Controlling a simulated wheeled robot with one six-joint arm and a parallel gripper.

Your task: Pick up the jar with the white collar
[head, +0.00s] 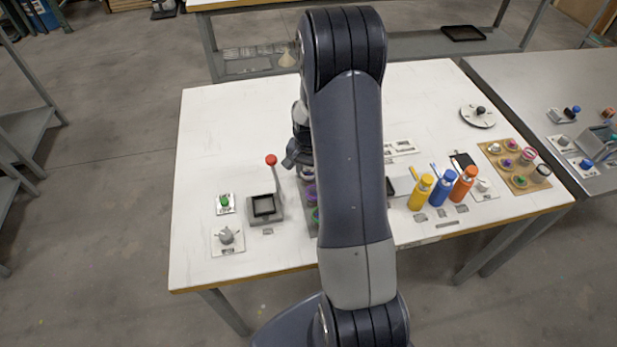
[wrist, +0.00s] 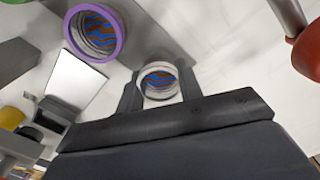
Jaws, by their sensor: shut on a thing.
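The jar with the white collar (wrist: 159,82) is between the two fingers of my gripper (wrist: 159,90) in the wrist view. The fingers are shut on it, one at each side. Its round mouth faces the camera and shows a blue and brown pattern inside. In the head view my gripper (head: 300,165) is mostly hidden behind my arm, and I cannot make out the held jar there. I cannot tell whether the jar still touches the rack. A jar with a purple collar (wrist: 94,33) is up and left of it in the wrist view.
In the head view, a press with a red-knobbed lever (head: 271,160) stands left of my gripper; its red knob (wrist: 308,52) is at the wrist view's right. Yellow (head: 422,192), blue (head: 444,188) and orange (head: 464,186) bottles stand to the right. The table's far left (head: 215,115) is clear.

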